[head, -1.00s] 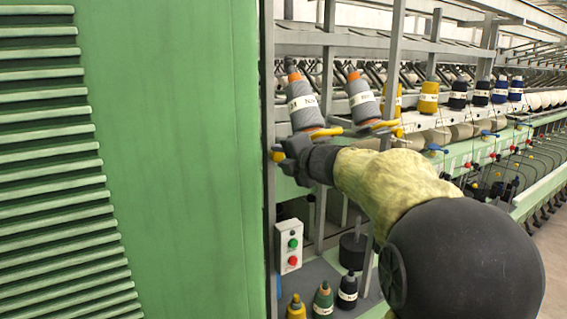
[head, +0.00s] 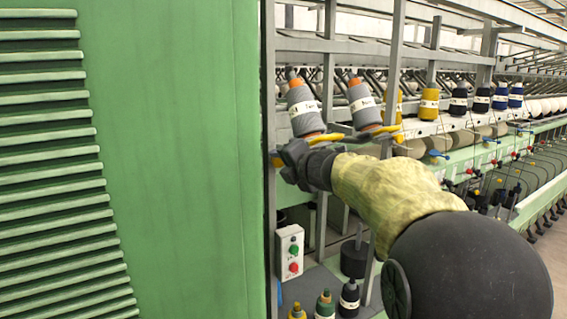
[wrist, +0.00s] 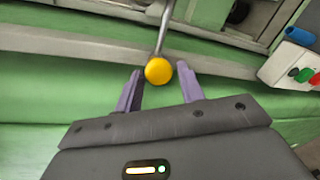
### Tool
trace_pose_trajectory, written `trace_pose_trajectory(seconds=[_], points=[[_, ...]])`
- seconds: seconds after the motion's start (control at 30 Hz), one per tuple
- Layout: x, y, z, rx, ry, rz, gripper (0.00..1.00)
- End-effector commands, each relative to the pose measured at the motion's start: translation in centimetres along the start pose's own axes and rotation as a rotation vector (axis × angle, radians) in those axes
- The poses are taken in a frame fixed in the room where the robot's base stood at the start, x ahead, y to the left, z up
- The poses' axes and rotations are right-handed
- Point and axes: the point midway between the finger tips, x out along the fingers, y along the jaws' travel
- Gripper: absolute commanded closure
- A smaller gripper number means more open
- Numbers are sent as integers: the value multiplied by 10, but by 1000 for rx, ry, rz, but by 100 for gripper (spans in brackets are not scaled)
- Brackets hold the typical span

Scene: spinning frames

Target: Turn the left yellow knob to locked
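A round yellow knob (wrist: 158,71) on the end of a thin metal rod shows in the wrist view. It sits between the tips of my gripper (wrist: 160,74), with a gap visible on each side. My gripper is open, and I cannot tell how deep the knob lies between the fingers. In the head view my gripper (head: 283,160) is at the frame's post, below the left grey bobbin (head: 303,106). A small yellow part (head: 277,161) shows beside it there; the rest is hidden by the gripper. I cannot read a locked mark.
A green panel (head: 170,160) fills the left of the head view. A second grey bobbin (head: 364,103) stands to the right. A white switch box (head: 289,254) is below my gripper. A blue object (wrist: 300,37) is at the wrist view's right.

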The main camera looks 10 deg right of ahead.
Motion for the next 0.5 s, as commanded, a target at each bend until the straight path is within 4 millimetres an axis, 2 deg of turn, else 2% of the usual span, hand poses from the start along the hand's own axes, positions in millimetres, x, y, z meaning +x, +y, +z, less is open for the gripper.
trace_pose_trajectory(seconds=[0.27,0.37,0.5], points=[[-5,1,1,1,-2,2,61],[-16,2,1,0,-4,3,61],[-39,1,1,0,-4,3,61]])
